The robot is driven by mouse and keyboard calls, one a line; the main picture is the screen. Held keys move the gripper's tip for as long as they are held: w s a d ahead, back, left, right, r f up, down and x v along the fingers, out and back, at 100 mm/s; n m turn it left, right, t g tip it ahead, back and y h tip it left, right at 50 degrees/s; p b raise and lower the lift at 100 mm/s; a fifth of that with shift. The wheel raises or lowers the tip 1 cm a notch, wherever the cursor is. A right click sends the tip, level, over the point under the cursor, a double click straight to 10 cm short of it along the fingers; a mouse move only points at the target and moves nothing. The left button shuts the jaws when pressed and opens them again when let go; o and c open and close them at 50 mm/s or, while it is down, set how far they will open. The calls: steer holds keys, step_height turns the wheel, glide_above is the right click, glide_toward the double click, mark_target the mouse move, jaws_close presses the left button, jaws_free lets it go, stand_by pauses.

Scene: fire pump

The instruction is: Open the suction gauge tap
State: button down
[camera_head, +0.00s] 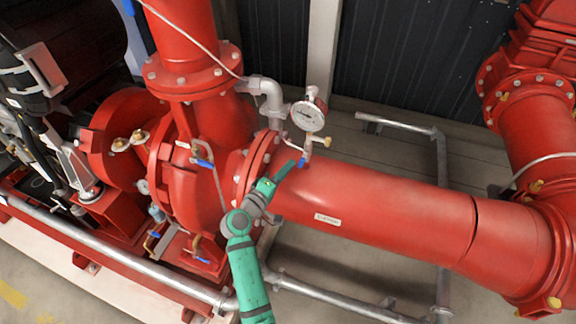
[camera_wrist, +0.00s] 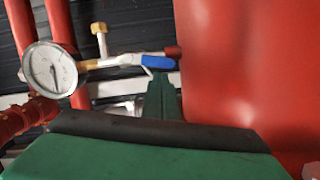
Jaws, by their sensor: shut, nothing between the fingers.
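The round white-faced gauge (camera_head: 307,116) stands above the large red pipe, just right of its bolted flange. Below it, a brass fitting carries the tap with a small blue handle (camera_head: 302,162). In the wrist view the gauge (camera_wrist: 48,68) is at the left and the blue handle (camera_wrist: 158,59) is near the middle, lying along the line of the fitting. My gripper (camera_head: 285,171) is shut and empty, just left of the handle. In the wrist view its fingers (camera_wrist: 162,97) end right below the handle; I cannot tell whether they touch it.
The large red pipe (camera_head: 390,205) runs right beneath the tap and fills the right of the wrist view. A grey elbow pipe (camera_head: 266,92) stands left of the gauge. The red pump casing (camera_head: 190,195) has another blue-handled valve (camera_head: 204,163). Grey rails (camera_head: 400,128) flank the pipe.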

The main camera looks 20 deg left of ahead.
steer(key=s+a, duration=0.2)
steer(key=s, duration=0.7)
steer(key=shift+s+r, duration=0.3)
steer(key=shift+s, duration=0.05)
steer(key=shift+d, duration=0.1)
